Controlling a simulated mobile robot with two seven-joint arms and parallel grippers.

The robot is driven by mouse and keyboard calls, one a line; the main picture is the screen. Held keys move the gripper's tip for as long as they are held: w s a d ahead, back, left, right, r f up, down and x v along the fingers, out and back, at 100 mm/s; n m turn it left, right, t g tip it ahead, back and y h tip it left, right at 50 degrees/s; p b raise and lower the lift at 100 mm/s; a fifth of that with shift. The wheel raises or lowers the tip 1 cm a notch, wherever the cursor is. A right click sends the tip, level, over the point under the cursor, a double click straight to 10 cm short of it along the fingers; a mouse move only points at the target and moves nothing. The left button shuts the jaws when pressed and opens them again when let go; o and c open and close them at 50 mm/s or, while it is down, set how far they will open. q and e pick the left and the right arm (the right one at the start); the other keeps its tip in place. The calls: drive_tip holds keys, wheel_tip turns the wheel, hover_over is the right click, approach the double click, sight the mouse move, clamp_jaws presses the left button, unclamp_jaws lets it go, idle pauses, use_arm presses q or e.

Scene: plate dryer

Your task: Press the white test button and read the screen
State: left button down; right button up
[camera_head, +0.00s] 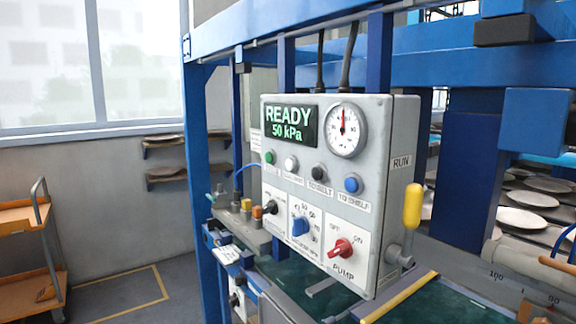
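The control box (384,240) is light grey and hangs on the blue frame in the middle of the view. Its screen (291,125) reads "READY" and "50 kPa" in pale green. The white button (290,163) sits below the screen, between a green button (269,157) and a black button (318,172); a blue button (353,184) is at the right. The label under the white button is too small to read surely. A round gauge (346,130) with a red needle is beside the screen. Neither of my grippers shows.
Below the buttons are a black knob (270,207), a blue knob (300,226) and a red pump knob (341,248). A yellow-handled lever (412,207) stands on the box's right side. Plates (523,218) lie at the right. An orange cart (30,260) stands at the left.

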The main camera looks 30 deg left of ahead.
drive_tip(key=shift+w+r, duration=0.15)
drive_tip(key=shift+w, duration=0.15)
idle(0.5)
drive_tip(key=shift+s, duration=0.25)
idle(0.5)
